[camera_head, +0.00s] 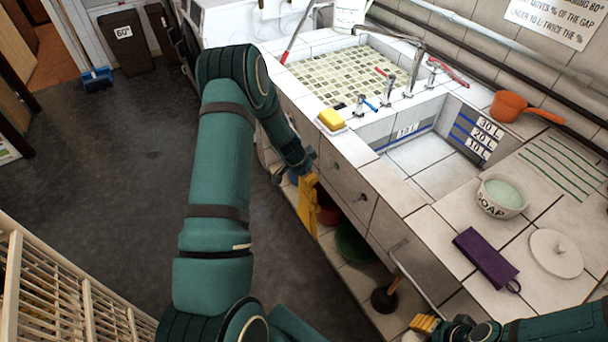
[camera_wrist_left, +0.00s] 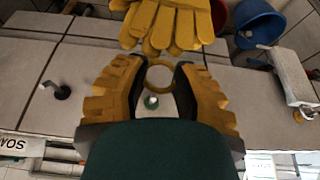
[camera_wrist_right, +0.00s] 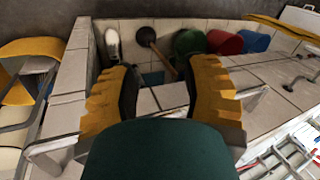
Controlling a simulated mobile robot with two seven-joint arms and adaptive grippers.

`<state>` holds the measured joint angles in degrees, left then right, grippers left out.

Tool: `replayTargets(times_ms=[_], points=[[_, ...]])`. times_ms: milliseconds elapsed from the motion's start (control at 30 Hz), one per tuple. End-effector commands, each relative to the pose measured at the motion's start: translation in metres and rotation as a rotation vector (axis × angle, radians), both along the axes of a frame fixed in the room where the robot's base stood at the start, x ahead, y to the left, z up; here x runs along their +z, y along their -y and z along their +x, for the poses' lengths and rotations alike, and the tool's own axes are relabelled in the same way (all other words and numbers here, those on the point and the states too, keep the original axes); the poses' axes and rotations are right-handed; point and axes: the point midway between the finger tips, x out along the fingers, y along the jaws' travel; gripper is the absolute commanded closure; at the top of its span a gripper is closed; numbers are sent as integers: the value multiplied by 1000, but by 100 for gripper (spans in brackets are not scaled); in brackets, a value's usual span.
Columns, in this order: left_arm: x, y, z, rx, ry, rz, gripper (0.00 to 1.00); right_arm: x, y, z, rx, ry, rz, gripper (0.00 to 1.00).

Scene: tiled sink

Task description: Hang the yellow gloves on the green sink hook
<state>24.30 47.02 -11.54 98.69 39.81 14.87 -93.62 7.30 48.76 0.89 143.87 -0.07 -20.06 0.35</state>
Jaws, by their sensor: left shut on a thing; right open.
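The yellow gloves (camera_head: 308,207) hang from my left gripper (camera_head: 303,172) in front of the sink cabinet. In the left wrist view, a yellow ring (camera_wrist_left: 147,78) sits between the fingers of my left gripper (camera_wrist_left: 158,72), with the gloves (camera_wrist_left: 165,24) beyond it. The gripper is shut on the ring. My right gripper (camera_head: 438,325) is open and empty at the lower right, and also shows in the right wrist view (camera_wrist_right: 160,75).
A dark hook (camera_head: 362,197) is on the cabinet front. A green bucket (camera_head: 350,243), a red bucket (camera_head: 328,214) and a plunger (camera_head: 385,298) stand below. A soap bowl (camera_head: 502,194) and purple cloth (camera_head: 486,258) lie on the counter.

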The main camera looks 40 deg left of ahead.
Motion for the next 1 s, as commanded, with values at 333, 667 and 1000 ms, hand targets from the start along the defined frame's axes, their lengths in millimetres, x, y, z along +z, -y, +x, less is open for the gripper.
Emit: replayTargets(times_ms=[333, 667, 1000], points=[[-1, 8, 18, 0, 0, 0, 100, 13, 1, 4, -7, 9, -2, 53], [-2, 14, 34, 0, 0, 0, 100, 24, 1, 7, -13, 16, -4, 53], [-4, 21, 51, 0, 0, 1, 100, 33, 2, 11, -19, 24, -5, 53]])
